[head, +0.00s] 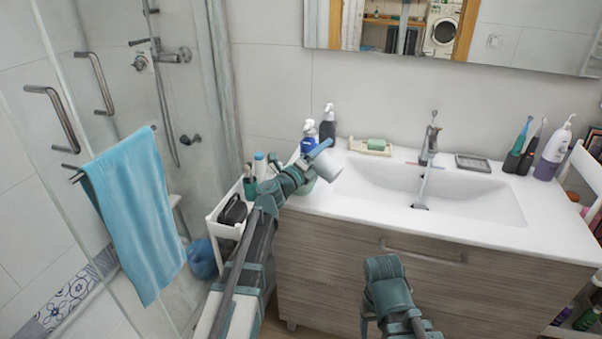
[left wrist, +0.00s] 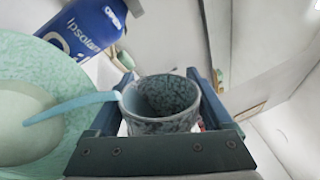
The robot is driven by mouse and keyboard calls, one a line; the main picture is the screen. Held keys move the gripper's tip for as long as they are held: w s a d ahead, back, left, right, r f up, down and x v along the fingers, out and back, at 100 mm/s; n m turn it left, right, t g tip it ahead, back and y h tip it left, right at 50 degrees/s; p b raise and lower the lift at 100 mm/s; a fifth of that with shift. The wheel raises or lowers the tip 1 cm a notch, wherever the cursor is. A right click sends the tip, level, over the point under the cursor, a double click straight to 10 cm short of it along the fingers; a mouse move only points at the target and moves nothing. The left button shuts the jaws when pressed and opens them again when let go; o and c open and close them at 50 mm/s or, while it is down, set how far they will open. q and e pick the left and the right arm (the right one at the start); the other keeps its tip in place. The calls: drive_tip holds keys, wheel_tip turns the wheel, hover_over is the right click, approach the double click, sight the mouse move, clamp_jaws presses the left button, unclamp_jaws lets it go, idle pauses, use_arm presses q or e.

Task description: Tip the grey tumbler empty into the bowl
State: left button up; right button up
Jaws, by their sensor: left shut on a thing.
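My left gripper (head: 318,158) is shut on the grey tumbler (head: 327,165), which is tilted above the left end of the counter. In the left wrist view the tumbler (left wrist: 170,105) sits between the two fingers, its speckled mouth facing the camera; I see nothing loose inside. The pale green bowl (head: 309,186) is just below, partly hidden by the gripper; in the left wrist view the bowl (left wrist: 22,60) is at the left, beside the tumbler. A light blue stick-like handle (left wrist: 75,107) runs from the bowl to the tumbler's side. My right gripper (head: 383,268) is low before the cabinet; its jaws are unclear.
A blue pump bottle (head: 309,137) and a dark bottle (head: 328,123) stand close behind the tumbler. A soap dish (head: 370,150) lies to their right, then the sink (head: 440,190). A white cart (head: 222,229) with a green cup (head: 250,188) stands left of the counter.

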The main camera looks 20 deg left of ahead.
use_arm(q)
drive_tip(key=shift+a+r+n, duration=0.1)
drive_tip(key=shift+r+n, duration=0.05)
drive_tip(key=shift+n, duration=0.35)
